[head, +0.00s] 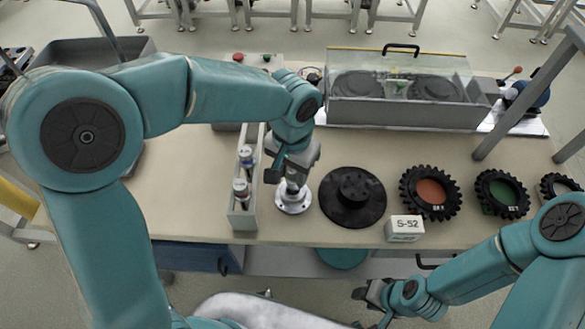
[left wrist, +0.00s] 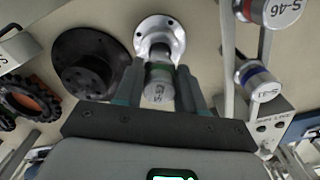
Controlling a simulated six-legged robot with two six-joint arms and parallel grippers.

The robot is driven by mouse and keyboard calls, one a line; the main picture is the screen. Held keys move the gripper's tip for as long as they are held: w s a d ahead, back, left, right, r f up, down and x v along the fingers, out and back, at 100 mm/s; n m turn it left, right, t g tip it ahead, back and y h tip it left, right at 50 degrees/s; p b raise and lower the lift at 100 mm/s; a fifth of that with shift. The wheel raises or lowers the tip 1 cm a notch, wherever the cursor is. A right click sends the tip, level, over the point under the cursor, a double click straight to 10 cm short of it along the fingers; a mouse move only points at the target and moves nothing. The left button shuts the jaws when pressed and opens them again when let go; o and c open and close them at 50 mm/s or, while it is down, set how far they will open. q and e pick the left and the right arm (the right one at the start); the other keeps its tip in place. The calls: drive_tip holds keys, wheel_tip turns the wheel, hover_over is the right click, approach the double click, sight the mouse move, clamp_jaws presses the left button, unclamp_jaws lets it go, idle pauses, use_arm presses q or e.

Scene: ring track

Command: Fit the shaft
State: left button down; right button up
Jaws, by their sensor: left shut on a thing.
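My left gripper (head: 290,176) is shut on a metal shaft (left wrist: 159,88) with a green band and a label that seems to read S-52. The shaft points down at a silver round flange (head: 293,203) with bolt holes, on the table. In the left wrist view the flange (left wrist: 160,30) lies just beyond the shaft's end; I cannot tell how far the shaft is inside it. A white block (head: 404,228) marked S-52 stands at the table's front. My right gripper (head: 370,305) is low in front of the table, away from the parts; its jaws are unclear.
A narrow rack (head: 243,218) with two banded shafts stands left of the flange. A black hub disc (head: 352,198) lies close on its right. Toothed black wheels (head: 430,193) lie farther right. A clear-covered box (head: 400,110) stands behind.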

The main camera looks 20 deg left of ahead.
use_arm(q)
drive_tip(key=shift+f+b, duration=0.35)
drive_tip(key=shift+f, duration=0.1)
drive_tip(key=c, duration=0.6)
unclamp_jaws()
wheel_tip(320, 180, up, 16)
drive_tip(key=shift+r+p, duration=0.2)
drive_tip(key=shift+p, duration=0.5)
drive_tip(key=shift+s, duration=0.1)
